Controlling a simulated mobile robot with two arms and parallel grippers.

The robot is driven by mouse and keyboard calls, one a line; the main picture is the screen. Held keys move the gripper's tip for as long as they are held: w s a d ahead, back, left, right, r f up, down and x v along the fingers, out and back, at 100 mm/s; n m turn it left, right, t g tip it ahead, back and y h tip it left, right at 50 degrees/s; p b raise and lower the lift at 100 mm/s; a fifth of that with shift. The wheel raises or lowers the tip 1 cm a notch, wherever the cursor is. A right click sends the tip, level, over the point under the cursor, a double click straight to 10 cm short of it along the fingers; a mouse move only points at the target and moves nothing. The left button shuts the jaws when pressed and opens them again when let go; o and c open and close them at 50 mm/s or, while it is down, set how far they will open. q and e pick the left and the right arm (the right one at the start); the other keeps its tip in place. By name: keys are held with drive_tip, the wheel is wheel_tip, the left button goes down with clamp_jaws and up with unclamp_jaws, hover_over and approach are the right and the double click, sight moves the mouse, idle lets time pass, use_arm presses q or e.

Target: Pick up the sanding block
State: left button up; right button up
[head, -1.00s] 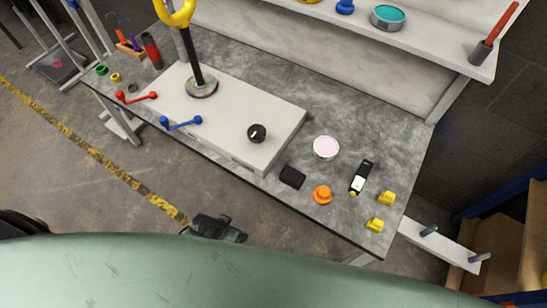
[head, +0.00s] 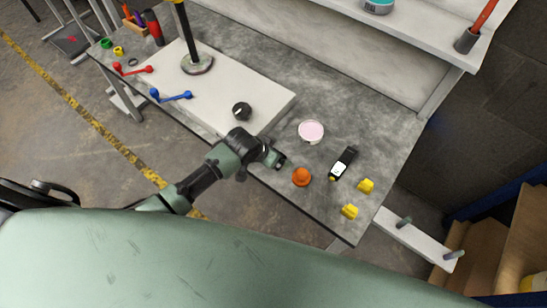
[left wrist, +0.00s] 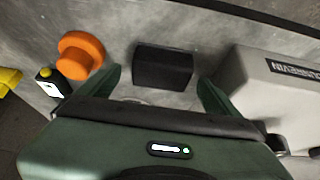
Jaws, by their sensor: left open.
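The sanding block appears to be the black block (left wrist: 163,67) on the grey bench top in the left wrist view. My left gripper (left wrist: 160,86) is open, with one green finger towards each side of the block. The block lies between and just beyond the fingertips; I see no contact. In the head view my left gripper (head: 274,157) is over the bench's front edge and hides most or all of the block. My right gripper is not in view.
An orange knob (head: 301,177) stands close beside the block. A white raised plate (head: 225,100) is on its other side. A pink-topped round tin (head: 311,131), a black and white device (head: 343,163) and yellow pieces (head: 350,211) lie nearby.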

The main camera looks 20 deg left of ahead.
use_arm(q)
drive_tip(key=shift+x, duration=0.95)
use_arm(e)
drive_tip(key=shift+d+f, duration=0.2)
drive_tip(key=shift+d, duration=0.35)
use_arm(q)
drive_tip(key=c, duration=1.5)
drive_tip(key=shift+c, duration=0.2)
wheel_tip(320, 180, up, 20)
drive_tip(key=p, duration=0.2)
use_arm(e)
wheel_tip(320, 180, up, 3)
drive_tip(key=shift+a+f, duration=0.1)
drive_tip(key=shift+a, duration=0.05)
